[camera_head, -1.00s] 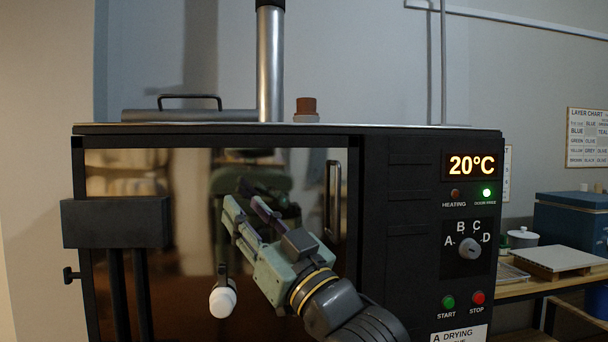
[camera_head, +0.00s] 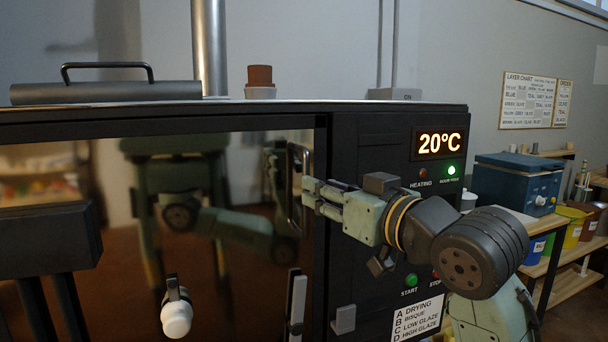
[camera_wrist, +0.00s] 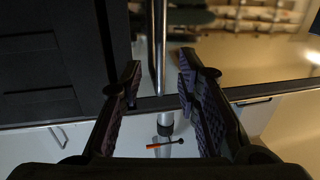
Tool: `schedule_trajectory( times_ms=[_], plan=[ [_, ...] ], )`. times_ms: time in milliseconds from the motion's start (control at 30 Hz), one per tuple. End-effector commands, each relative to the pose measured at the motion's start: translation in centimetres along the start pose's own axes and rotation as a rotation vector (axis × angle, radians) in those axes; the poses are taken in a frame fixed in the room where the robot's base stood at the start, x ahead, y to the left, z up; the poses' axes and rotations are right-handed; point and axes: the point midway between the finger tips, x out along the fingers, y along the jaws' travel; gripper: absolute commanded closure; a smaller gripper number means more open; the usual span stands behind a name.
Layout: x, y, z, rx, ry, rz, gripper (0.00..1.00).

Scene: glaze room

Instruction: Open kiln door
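The kiln door (camera_head: 110,260) is a dark reflective panel in the black kiln's front, at left in the head view; it looks closed. Its upright metal handle (camera_head: 305,160) is on the door's right edge. My gripper (camera_head: 307,190) is at the handle, coming from the right. In the wrist view, the handle bar (camera_wrist: 160,40) runs upright between the fingertips of my open gripper (camera_wrist: 158,85), with gaps visible on both sides. I cannot tell how deep the bar lies between the fingers.
The kiln panel's display (camera_head: 439,143) reads 20°C, and a green lamp (camera_head: 451,170) is lit. A white-ended knob (camera_head: 176,318) hangs before the door at lower left. A workbench with a blue box (camera_head: 515,183) and coloured bins stands at right.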

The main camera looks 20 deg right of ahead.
Motion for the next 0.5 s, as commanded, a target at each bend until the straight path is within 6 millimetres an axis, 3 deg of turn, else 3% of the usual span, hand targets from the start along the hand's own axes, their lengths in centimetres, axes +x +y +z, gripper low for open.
schedule_trajectory(
  times_ms=[200, 500],
  plan=[
    [3.9, 0.0, -0.2, 0.002, -0.002, -0.002, 0.7],
    [5.8, 0.0, -0.1, 0.0, 0.001, -0.001, 0.7]
  ],
)
